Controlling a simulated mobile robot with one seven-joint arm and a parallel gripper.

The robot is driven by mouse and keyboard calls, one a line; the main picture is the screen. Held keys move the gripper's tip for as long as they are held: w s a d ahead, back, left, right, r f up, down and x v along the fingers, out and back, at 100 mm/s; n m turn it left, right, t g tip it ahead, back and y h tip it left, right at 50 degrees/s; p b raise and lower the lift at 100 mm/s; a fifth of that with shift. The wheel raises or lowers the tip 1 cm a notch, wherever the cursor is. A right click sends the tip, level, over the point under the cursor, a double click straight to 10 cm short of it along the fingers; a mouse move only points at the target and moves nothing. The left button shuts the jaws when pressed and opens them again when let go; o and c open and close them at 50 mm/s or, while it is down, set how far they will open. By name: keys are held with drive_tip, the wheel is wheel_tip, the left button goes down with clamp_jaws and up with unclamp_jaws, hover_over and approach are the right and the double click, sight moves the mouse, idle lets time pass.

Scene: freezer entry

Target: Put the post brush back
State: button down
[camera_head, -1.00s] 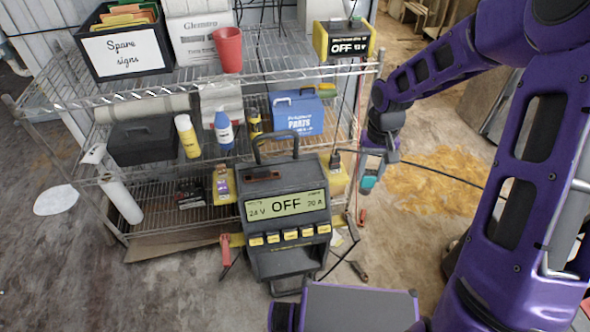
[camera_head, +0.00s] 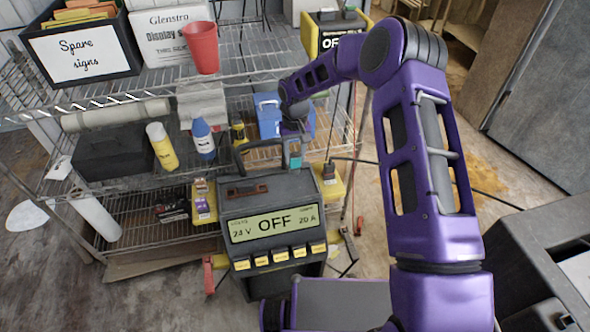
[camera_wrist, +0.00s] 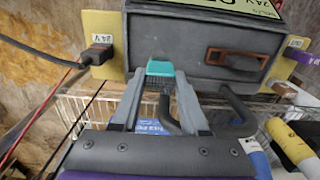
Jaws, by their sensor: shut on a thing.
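The post brush, a small block with a teal top (camera_wrist: 160,68), sits between my gripper's fingers in the wrist view; its teal end also shows in the head view (camera_head: 295,161). My gripper (camera_wrist: 158,95) is shut on it, and its lower part is partly hidden. In the head view my gripper (camera_head: 293,150) is above the back right of the grey battery charger (camera_head: 262,190), which reads OFF, by its carry handle (camera_head: 240,158). The wrist view shows the brush close to the charger casing (camera_wrist: 195,60); contact cannot be told.
A wire shelf (camera_head: 130,95) stands behind, with a sign box (camera_head: 85,50), a red cup (camera_head: 202,48), bottles (camera_head: 161,146) and a blue parts box (camera_head: 268,115). Yellow terminal blocks (camera_head: 332,182) flank the charger. A dark plug and cable (camera_wrist: 95,54) are close by.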

sight(295, 166)
drive_tip(key=shift+f+b, duration=0.45)
drive_tip(key=shift+f, duration=2.35)
drive_tip(key=shift+c, duration=2.1)
unclamp_jaws()
drive_tip(key=shift+r, duration=0.1)
drive_tip(key=shift+r, duration=0.15)
wheel_tip(295, 166, up, 12)
drive_tip(key=shift+r+p, duration=0.1)
drive_tip(key=shift+p, duration=0.7)
drive_tip(key=shift+s, duration=0.1)
